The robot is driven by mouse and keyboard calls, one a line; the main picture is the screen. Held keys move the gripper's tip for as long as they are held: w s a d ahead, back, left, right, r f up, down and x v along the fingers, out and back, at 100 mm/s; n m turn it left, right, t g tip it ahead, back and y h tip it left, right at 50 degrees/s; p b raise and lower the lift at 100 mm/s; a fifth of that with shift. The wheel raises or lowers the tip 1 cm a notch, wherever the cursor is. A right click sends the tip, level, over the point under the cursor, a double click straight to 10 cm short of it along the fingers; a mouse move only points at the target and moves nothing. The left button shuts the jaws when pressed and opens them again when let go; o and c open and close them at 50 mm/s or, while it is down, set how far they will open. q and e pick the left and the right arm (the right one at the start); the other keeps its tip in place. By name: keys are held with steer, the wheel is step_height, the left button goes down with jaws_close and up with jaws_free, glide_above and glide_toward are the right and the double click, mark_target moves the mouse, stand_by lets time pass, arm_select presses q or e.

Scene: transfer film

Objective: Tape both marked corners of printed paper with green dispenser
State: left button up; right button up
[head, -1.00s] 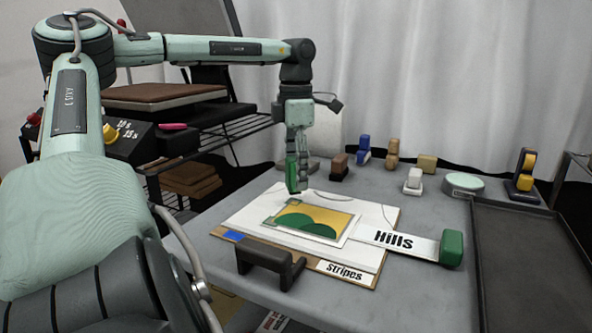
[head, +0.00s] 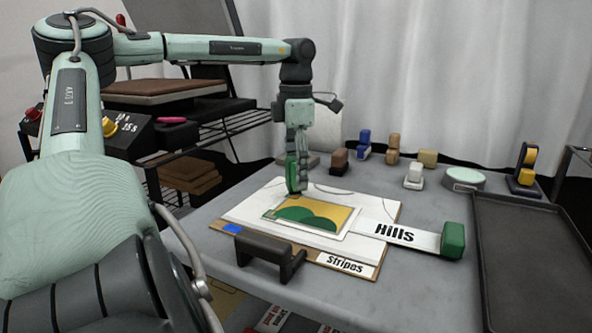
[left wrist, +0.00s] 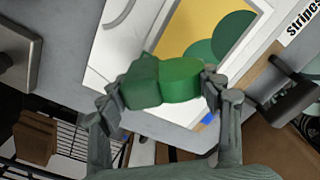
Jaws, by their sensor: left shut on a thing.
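The printed paper (head: 325,212), yellow with dark green hills, lies on a white sheet (head: 245,212) on a brown board (head: 222,233). My left gripper (head: 293,188) points down over the paper's far left corner. It is shut on the green dispenser (head: 291,172), which also shows between the fingers in the left wrist view (left wrist: 181,80). The gripper and dispenser hide that corner, and I cannot tell whether the dispenser touches the paper. My right gripper is not in view.
A "Hills" label strip (head: 394,233) with a green block (head: 453,240) lies right of the paper. A dark stand (head: 265,249) is in front, near a "Stripes" label (head: 345,264). Several stamps stand behind. A yellow-and-black dispenser (head: 526,168) and a dark tray (head: 525,255) are at the right.

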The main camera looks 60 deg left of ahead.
arm_select(q)
steer(key=shift+f+b, duration=0.3)
steer(key=shift+f, duration=0.25)
stand_by(1.4)
